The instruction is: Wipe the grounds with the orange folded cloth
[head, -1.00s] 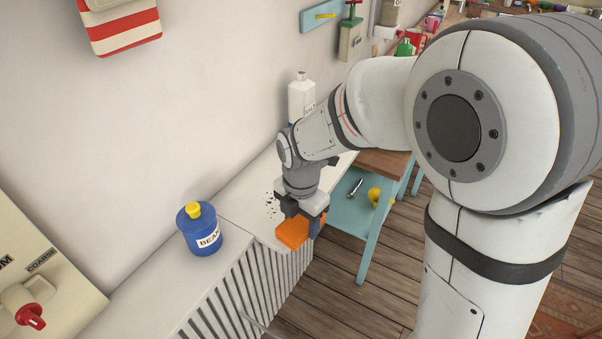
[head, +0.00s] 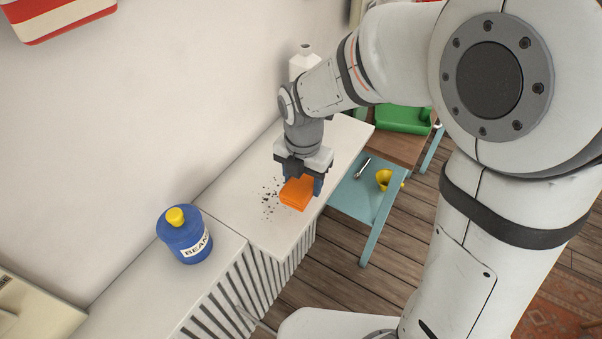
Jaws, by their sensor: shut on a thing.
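The orange folded cloth (head: 297,194) is between the fingers of my gripper (head: 299,186), which is shut on it. The cloth is at the white shelf top (head: 232,196), near its front edge. I cannot tell whether its underside touches the surface. The dark grounds (head: 268,199) lie scattered on the shelf top just left of the cloth. Some grounds may be hidden behind the cloth and gripper.
A blue beans canister (head: 186,240) with a yellow knob stands to the left. A white bottle (head: 302,62) stands behind my wrist. A teal shelf (head: 352,199) with a yellow cup (head: 384,180) is lower right. The wall bounds the back.

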